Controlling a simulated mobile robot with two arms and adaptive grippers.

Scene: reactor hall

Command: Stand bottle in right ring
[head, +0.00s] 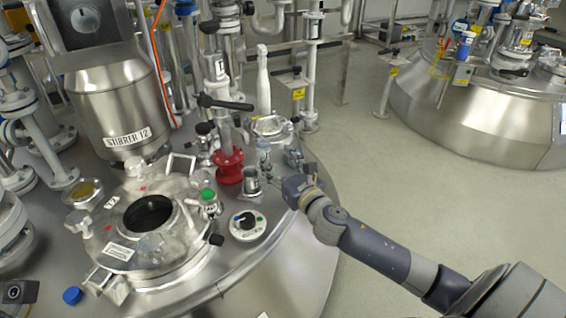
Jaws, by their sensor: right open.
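A small clear bottle with a green cap (208,197) stands upright beside the open round hatch on the steel vessel top. A small steel cup-like holder (252,182) stands to its right, near the vessel's edge; I cannot tell for sure whether it is the right ring. My right gripper (279,180) is open just right of this holder, low over the vessel top, its fingers pointing left. It is apart from the green-capped bottle, and its fingertips are too small to make out well. My left gripper is not in view.
A red flanged fitting (229,166) with a black-handled valve stands behind the holder. The open hatch (148,215), stirrer motor (115,100) and a blue cap (73,295) are at left. Open floor (400,200) lies right.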

